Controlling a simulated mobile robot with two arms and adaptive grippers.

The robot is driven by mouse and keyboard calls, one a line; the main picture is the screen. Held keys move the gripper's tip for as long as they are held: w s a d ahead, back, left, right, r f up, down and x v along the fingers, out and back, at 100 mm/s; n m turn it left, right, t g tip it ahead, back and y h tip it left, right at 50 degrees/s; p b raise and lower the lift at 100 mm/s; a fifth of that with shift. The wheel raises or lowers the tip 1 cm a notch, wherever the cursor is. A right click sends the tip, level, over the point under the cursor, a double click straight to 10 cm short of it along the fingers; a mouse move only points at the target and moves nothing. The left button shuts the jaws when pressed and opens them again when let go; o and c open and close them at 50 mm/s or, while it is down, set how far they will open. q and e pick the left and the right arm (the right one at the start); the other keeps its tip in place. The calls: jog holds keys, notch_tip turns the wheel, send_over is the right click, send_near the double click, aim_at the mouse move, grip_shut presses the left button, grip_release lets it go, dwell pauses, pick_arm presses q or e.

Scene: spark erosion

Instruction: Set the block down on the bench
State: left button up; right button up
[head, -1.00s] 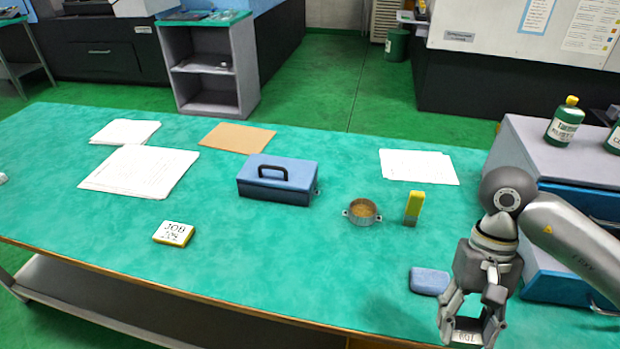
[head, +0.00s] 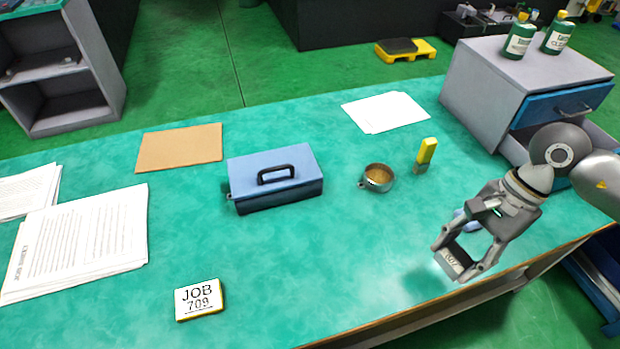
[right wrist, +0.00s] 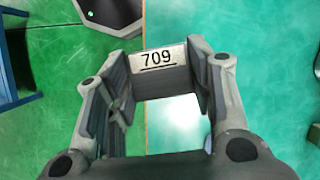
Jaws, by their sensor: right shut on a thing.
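The block (head: 453,261) is a small pale grey piece marked 709. My right gripper (head: 458,262) is shut on it, tilted, and appears to hold it above the bench (head: 330,262) near the front edge. In the right wrist view the block (right wrist: 160,70) shows its 709 face between the fingers of my right gripper (right wrist: 160,82); the bench edge runs behind it, with floor to the left and bench to the right. A JOB 709 card (head: 199,299) lies on the bench at the front left. My left gripper is not in view.
A blue pad (head: 463,222) lies partly hidden behind my right gripper. A blue toolbox (head: 275,180), a small round pan (head: 377,178) and a yellow-handled brush (head: 426,152) stand farther back. A drawer cabinet (head: 490,85) stands at the right. The front middle of the bench is clear.

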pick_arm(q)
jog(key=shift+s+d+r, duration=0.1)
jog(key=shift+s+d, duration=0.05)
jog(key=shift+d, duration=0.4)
pick_arm(e)
jog(key=s+d+r+m+t, duration=0.2)
jog(key=d+r+m+t, duration=0.3)
jog(key=m, duration=1)
jog(key=shift+s+d+r+m+t+h, duration=0.3)
jog(key=shift+d+r+h, duration=0.1)
jog(key=shift+d+r, duration=0.15)
jog(key=shift+a, duration=0.1)
jog(key=p, duration=0.3)
send_near(416, 234)
jog(key=shift+w+a+f, duration=0.4)
jog(key=shift+a, duration=0.1)
jog(key=shift+w+a+f+p, duration=0.3)
jog(key=shift+w+f, duration=0.05)
jog(key=shift+f, duration=0.25)
notch_tip(416, 234, down, 3)
jog(key=shift+w+f+p, duration=0.1)
jog(key=shift+w+p, duration=0.05)
jog(key=shift+p, duration=0.35)
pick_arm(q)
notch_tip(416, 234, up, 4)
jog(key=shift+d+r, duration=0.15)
pick_arm(e)
jog(key=shift+f, duration=0.1)
